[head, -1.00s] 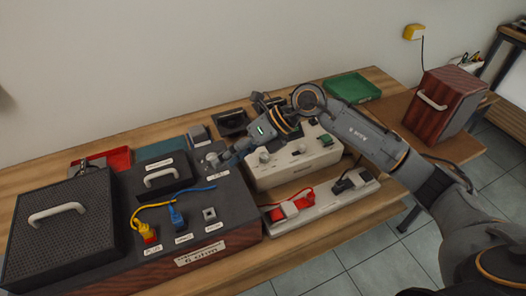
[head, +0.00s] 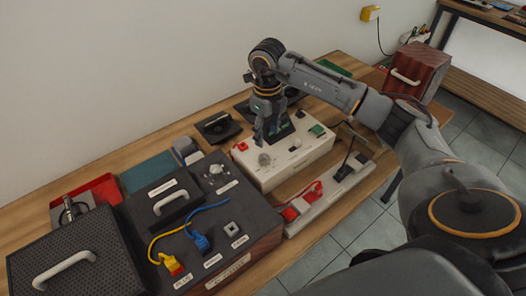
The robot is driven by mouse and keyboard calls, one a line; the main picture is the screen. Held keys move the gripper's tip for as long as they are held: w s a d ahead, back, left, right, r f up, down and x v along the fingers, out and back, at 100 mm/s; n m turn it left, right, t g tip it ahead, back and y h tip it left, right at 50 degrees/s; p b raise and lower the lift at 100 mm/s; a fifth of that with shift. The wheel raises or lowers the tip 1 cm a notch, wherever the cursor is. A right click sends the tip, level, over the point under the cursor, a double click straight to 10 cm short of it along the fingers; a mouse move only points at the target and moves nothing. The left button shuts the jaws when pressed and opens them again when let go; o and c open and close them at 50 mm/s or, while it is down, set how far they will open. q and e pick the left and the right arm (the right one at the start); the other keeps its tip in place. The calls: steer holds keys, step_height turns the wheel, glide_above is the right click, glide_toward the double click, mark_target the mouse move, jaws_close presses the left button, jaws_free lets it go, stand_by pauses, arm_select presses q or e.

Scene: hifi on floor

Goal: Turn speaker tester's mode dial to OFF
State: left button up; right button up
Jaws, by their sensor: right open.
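A dark box (head: 247,208) with a wood-coloured front stands on the bench. A round silver dial (head: 215,169) sits on its top at the back right, with a small white label beside it. I cannot read the label or the dial's setting. I take this box for the speaker tester, but its name is too small to read. My right gripper (head: 268,138) is open and empty, pointing down over the white box (head: 292,168), to the right of the dial and apart from it. My left gripper is not in view.
The dark box also carries a handle (head: 171,202), a yellow plug (head: 173,264) and a blue plug (head: 202,242). The white box has a clear knob (head: 264,159). A power strip (head: 325,197) lies in front. A black case (head: 70,262) stands left, a red tray (head: 85,197) behind it.

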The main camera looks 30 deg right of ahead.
mark_target(264, 157)
steer(key=f, duration=0.4)
steer(key=shift+w+a+p, duration=0.2)
steer(key=shift+a+p, duration=0.15)
step_height(264, 157, down, 5)
steer(key=shift+r+p, duration=0.15)
steer(key=shift+p, duration=0.2)
steer(key=shift+f, duration=0.2)
steer(key=shift+w+f, duration=0.1)
steer(key=shift+c, duration=0.8)
steer(key=c, duration=0.7)
jaws_close()
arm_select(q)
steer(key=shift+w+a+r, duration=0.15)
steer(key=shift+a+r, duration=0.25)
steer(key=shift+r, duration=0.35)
